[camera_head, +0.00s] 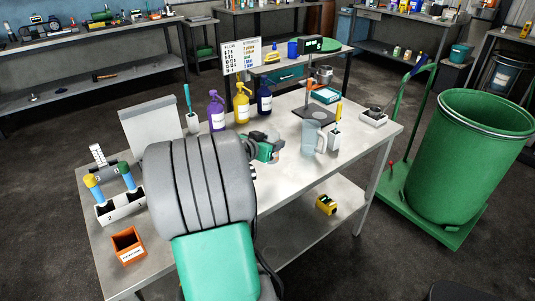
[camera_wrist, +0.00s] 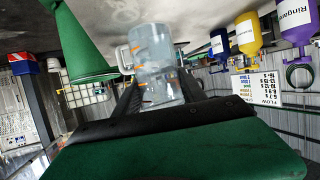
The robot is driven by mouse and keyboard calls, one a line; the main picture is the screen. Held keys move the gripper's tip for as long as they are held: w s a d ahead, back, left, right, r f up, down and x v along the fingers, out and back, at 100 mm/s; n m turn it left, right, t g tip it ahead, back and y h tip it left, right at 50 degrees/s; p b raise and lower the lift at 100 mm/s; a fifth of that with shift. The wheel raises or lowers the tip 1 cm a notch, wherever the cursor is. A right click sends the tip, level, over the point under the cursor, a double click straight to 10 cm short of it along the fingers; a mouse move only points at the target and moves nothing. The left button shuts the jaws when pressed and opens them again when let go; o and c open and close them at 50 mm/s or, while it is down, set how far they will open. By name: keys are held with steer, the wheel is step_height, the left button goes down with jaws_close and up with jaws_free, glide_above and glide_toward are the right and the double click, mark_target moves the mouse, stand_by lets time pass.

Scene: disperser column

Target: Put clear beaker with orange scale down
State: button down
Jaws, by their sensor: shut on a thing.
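The clear beaker with orange scale marks (camera_wrist: 160,91) is between the two dark fingers of my gripper (camera_wrist: 157,94) in the wrist view. My gripper is shut on it. In the head view my green gripper (camera_head: 267,149) is over the middle of the table, with the clear beaker (camera_head: 262,136) partly hidden behind it. A clear handled jug (camera_head: 310,137) stands just right of my gripper; it also shows beyond the held beaker in the wrist view (camera_wrist: 148,42), and their outlines overlap. I cannot tell whether the beaker touches the table.
The grey table (camera_head: 270,195) has some free room in front of my gripper. Purple (camera_head: 216,110), yellow (camera_head: 241,103) and blue (camera_head: 264,97) bottles stand behind it. A dark-based stand (camera_head: 315,112) is behind the jug. A green barrel (camera_head: 470,160) stands right of the table.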

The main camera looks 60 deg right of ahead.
steer(key=d+f, duration=0.1)
steer(key=f, duration=0.1)
steer(key=w+d+f+p, duration=0.1)
steer(key=f, duration=0.2)
steer(key=w+d+f, duration=0.1)
steer(key=f, duration=0.2)
steer(key=shift+w+d, duration=0.15)
steer(key=shift+f, duration=0.3)
steer(key=c, duration=0.7)
jaws_free()
steer(key=shift+r, duration=0.1)
steer(key=shift+o, duration=0.2)
steer(key=shift+r, duration=0.3)
steer(key=s+b+v, duration=0.1)
steer(key=v, duration=1.1)
steer(key=shift+w, duration=0.45)
